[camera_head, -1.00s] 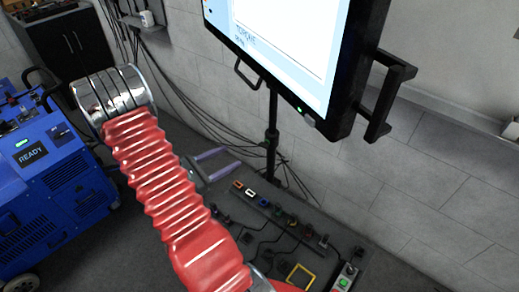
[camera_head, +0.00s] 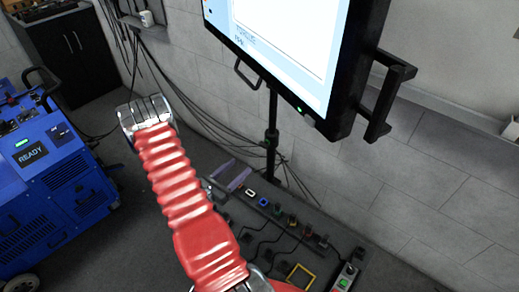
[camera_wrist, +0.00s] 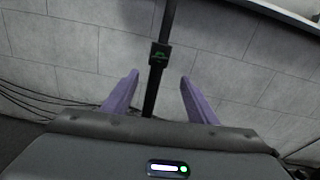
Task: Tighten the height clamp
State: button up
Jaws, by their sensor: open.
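The height clamp (camera_head: 271,138) is a dark collar on the black upright pole (camera_head: 272,110) below the big screen. In the wrist view the clamp (camera_wrist: 159,55) carries a green mark and lies ahead, between and slightly above the fingertips in the picture. My gripper (camera_wrist: 159,77) has two purple fingers spread wide with nothing between them. In the head view my gripper (camera_head: 236,176) is left of and below the clamp, apart from it. The pole's foot is partly hidden.
A large screen (camera_head: 290,40) with black side handles (camera_head: 385,100) hangs above the clamp. Cables (camera_head: 200,115) run along the grey tiled wall. A panel with several connectors and switches (camera_head: 290,225) lies below. A blue machine marked READY (camera_head: 50,165) stands left.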

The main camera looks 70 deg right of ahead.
aim_at(265, 144)
jog(key=x, duration=1.3)
jog(key=shift+s+d, duration=0.2)
jog(key=shift+d, duration=0.1)
jog(key=c, duration=1.1)
jog(key=shift+o, duration=0.2)
jog(key=shift+m, duration=0.5)
jog(key=o, duration=1.1)
jog(key=shift+c, duration=0.2)
